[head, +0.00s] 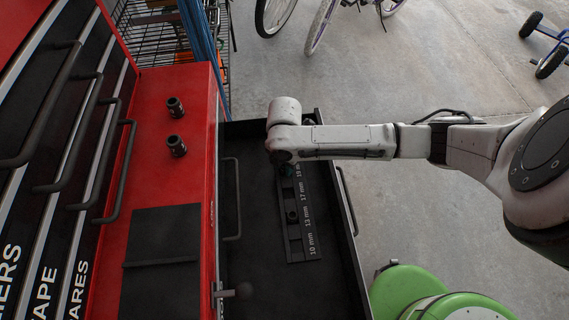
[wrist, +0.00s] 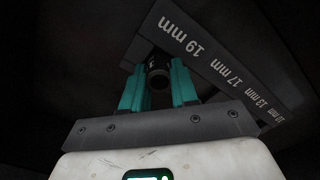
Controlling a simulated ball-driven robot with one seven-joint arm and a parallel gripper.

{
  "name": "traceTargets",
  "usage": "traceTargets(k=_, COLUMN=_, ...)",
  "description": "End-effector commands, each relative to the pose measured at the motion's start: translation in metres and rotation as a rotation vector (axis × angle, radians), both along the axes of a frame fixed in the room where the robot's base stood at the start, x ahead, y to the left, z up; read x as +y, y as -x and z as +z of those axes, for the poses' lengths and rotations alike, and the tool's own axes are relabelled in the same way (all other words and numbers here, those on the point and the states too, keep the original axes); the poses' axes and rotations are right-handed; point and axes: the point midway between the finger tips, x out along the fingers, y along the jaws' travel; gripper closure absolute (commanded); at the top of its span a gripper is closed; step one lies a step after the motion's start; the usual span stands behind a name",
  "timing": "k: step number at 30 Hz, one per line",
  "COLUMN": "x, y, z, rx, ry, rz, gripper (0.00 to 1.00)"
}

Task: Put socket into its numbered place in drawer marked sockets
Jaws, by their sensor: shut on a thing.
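My gripper (wrist: 159,88) has teal fingers shut on a dark round socket (wrist: 158,70). In the wrist view the socket is beside the 19 mm label of the black socket tray (wrist: 215,65). I cannot tell whether it touches the tray. In the head view my arm hides most of the gripper (head: 287,170), which is over the far end of the tray (head: 311,242) in the open black drawer (head: 262,275). The tray labels read 10, 13, 17 and 19 mm. Another dark socket (head: 292,216) is in the tray near the 13 mm label.
Two dark sockets (head: 175,107) (head: 177,146) stand on the red cabinet top (head: 150,185), left of the drawer. A black panel (head: 160,262) lies nearer on that top. A green rounded object (head: 408,290) is right of the drawer. Bicycles (head: 325,20) stand at the back.

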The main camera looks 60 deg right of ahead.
Motion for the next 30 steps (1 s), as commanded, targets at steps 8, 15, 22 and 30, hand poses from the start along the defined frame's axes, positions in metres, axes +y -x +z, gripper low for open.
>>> traceTargets(k=8, x=0.000, y=0.000, z=-0.009, rx=0.001, ry=0.001, rz=0.000, gripper=1.00)
traceTargets(k=15, x=0.000, y=0.002, z=-0.016, rx=0.005, ry=-0.001, rz=0.002, gripper=1.00)
traceTargets(k=22, x=0.002, y=0.002, z=-0.018, rx=0.007, ry=-0.006, rz=0.000, gripper=0.49)
traceTargets(k=30, x=0.004, y=0.002, z=-0.019, rx=0.009, ry=-0.010, rz=-0.003, gripper=0.46)
